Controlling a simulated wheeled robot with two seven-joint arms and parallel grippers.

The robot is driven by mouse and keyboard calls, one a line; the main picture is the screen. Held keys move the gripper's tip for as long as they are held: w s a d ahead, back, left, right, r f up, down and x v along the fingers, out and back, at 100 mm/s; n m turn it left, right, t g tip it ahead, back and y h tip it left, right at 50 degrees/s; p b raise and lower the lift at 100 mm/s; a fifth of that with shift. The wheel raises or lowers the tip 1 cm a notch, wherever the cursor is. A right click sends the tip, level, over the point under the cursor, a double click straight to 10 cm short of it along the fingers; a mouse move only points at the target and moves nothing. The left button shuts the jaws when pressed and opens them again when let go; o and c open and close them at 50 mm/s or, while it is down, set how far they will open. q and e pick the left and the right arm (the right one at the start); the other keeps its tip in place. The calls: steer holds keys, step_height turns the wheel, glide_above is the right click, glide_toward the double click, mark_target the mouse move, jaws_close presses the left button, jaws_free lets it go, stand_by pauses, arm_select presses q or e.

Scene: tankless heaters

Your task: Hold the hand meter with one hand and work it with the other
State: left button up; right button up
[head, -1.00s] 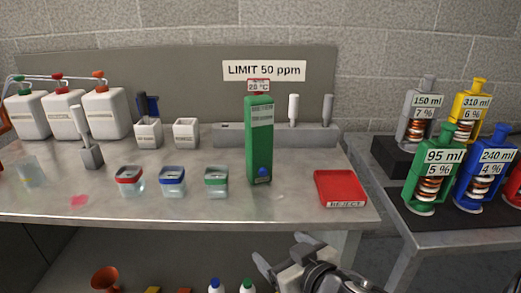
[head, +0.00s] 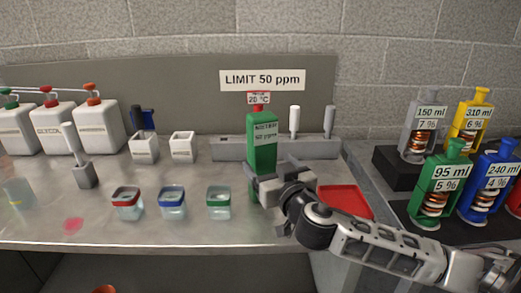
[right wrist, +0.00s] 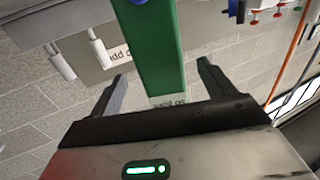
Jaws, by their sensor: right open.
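The hand meter (head: 262,145) is a tall green block with white label panels and a red top, standing upright on the bench. A small tag reading 20 °C shows at its top. My right gripper (head: 266,182) is open in front of the meter's lower part and hides some of it. In the right wrist view the green meter (right wrist: 150,45) runs between the two spread fingers of my right gripper (right wrist: 162,85); I cannot tell whether they touch it. My left gripper is not in view.
A red reject tray (head: 345,200) lies to the right, partly behind my arm. A grey rack (head: 225,149) is behind. Coloured heater units (head: 440,185) stand on the right table.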

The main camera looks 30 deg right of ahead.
steer(key=x, duration=0.6)
steer(key=shift+w+p, duration=0.35)
steer(key=shift+p, duration=0.05)
steer(key=c, duration=1.2)
steer(key=o, duration=1.2)
steer(key=shift+s, duration=0.1)
steer(key=v, duration=1.2)
